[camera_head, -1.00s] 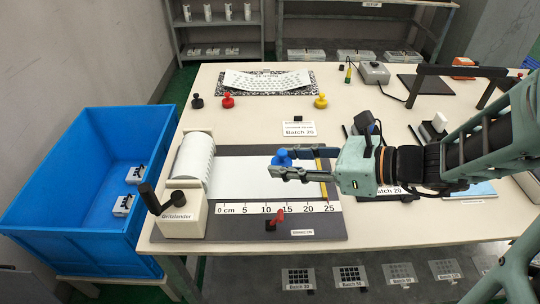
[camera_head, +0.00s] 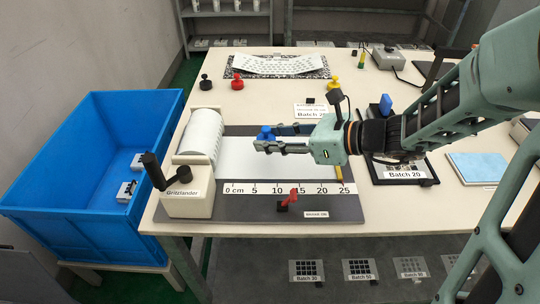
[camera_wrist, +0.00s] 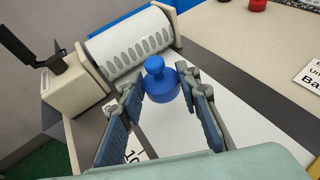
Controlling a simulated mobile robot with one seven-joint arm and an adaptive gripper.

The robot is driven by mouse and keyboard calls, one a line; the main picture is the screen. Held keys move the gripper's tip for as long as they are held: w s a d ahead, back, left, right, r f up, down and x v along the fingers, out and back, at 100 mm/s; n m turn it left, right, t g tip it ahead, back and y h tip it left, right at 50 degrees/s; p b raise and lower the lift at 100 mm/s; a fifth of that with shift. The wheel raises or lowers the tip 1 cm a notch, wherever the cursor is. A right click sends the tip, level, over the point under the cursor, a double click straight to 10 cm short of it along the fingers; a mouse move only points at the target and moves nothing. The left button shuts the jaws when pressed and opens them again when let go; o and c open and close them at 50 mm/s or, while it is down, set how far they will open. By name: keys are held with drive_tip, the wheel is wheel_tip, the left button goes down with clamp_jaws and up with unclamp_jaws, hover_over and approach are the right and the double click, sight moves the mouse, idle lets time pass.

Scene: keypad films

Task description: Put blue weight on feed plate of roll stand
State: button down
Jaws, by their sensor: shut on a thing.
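The blue weight (camera_head: 266,133) is a squat knobbed piece. My gripper (camera_head: 262,141) is shut on it, over the white film on the feed plate (camera_head: 230,207) of the roll stand (camera_head: 188,190). In the wrist view the blue weight (camera_wrist: 161,82) sits between the fingertips of my gripper (camera_wrist: 166,88), knob up, in front of the film roll (camera_wrist: 130,42). I cannot tell whether its base touches the film.
A black weight (camera_head: 206,82), a red weight (camera_head: 237,82) and a yellow weight (camera_head: 333,83) stand behind. A blue crate (camera_head: 70,190) stands left.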

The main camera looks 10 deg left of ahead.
sight(268, 158)
drive_tip(key=shift+w+a+f+b, duration=0.3)
drive_tip(key=shift+w+f, duration=0.05)
drive_tip(key=shift+f, duration=0.15)
drive_tip(key=shift+w+a+f+b, duration=0.25)
drive_tip(key=shift+w+f+b, duration=0.05)
drive_tip(key=shift+f, duration=0.2)
drive_tip(key=f+b, duration=0.3)
drive_tip(key=shift+w+a+f, duration=0.15)
drive_tip(key=shift+w+f, duration=0.05)
drive_tip(key=shift+f, duration=0.2)
drive_tip(key=c, duration=1.4)
unclamp_jaws()
drive_tip(key=shift+c, duration=0.2)
drive_tip(key=shift+r, duration=0.15)
drive_tip(key=shift+d+r, duration=0.2)
drive_tip(key=p+v, duration=0.3)
drive_tip(key=v, duration=0.8)
drive_tip(key=shift+s+d, duration=0.15)
drive_tip(key=shift+d, duration=0.15)
